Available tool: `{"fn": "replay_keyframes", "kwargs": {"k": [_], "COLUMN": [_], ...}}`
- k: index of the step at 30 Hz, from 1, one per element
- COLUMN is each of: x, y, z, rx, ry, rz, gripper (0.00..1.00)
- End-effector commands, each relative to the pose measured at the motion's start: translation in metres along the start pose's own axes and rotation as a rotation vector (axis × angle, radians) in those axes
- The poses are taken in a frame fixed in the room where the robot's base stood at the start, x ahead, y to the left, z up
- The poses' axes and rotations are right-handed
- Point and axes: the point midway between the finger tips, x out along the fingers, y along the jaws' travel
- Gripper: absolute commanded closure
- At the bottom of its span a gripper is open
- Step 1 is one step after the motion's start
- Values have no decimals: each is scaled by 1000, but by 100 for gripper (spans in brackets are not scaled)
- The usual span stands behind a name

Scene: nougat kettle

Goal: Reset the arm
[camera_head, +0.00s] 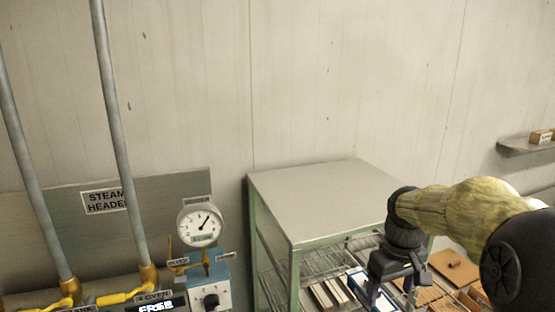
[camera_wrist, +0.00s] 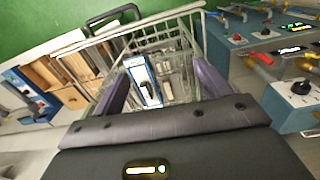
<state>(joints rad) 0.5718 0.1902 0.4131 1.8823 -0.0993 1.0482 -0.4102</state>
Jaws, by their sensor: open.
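My gripper (camera_head: 388,285) points down at the lower right of the head view, in front of the right side of a green-framed stand with a grey top (camera_head: 320,195). In the wrist view my gripper (camera_wrist: 160,85) shows two purple-grey fingers spread apart. A blue and white item with a dark part (camera_wrist: 142,78) shows between the fingers. It seems to lie beyond them, and I see no finger touching it. The fingertips are partly hidden in the head view.
Wire shelving (camera_head: 318,270) holding pale and brown blocks lies below the stand's top. A pressure gauge (camera_head: 199,222) and a blue control box with a knob (camera_head: 210,290) stand left of it. Steam pipes (camera_head: 118,130) rise at far left. A wall shelf (camera_head: 525,146) is at right.

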Motion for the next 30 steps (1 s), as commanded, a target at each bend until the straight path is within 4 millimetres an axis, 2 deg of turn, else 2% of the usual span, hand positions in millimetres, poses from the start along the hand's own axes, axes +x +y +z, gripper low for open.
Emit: {"fn": "replay_keyframes", "kwargs": {"k": [7,15,26,30], "x": [33,76,104,126], "y": [-38,-88,-121,-120], "z": [12,45,84,83], "rx": [60,173,290,295], "ry": [37,118,195,197], "rz": [18,26,11,12], "gripper": [24,24,24,24]}}
